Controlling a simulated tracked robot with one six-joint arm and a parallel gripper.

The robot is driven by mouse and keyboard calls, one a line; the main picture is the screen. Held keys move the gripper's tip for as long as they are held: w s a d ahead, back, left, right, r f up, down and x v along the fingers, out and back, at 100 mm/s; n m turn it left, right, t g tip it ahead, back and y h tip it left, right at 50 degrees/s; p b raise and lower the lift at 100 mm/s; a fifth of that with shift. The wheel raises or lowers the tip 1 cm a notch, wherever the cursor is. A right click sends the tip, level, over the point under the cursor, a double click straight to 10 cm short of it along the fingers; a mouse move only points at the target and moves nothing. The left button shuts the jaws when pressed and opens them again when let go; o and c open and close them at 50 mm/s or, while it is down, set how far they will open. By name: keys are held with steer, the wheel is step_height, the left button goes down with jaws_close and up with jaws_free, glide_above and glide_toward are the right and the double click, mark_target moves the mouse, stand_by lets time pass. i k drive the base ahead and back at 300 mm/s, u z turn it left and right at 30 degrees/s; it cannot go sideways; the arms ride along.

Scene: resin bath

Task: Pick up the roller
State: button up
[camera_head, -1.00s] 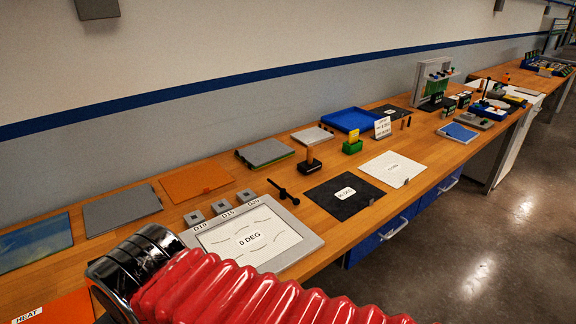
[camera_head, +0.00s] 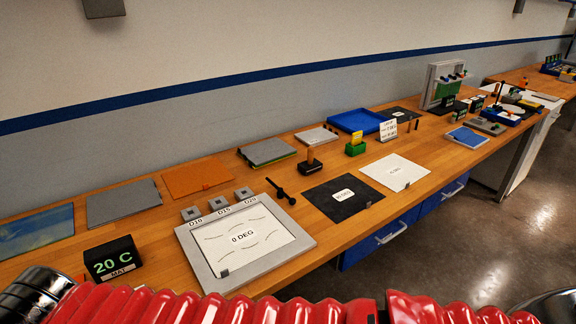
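What looks like the roller (camera_head: 312,164) stands on the wooden bench in the head view, with a wooden handle upright over a dark block-like or cylindrical base. It is behind the grey-framed plate marked 0 DEG and left of the small green holder. Nothing touches it. My gripper is not in view; only my arm's red ribbed sleeve and dark end pieces show along the bottom edge, well in front of the roller.
The grey-framed plate (camera_head: 189,247) lies in front, with small grey blocks (camera_head: 218,203) behind it and a black pin-like tool (camera_head: 283,192) beside it. A black display (camera_head: 112,258) reads 20 C.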

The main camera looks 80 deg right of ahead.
mark_target(312, 164)
steer(key=u, duration=0.95)
steer(key=k, duration=2.6)
steer(key=z, duration=0.95)
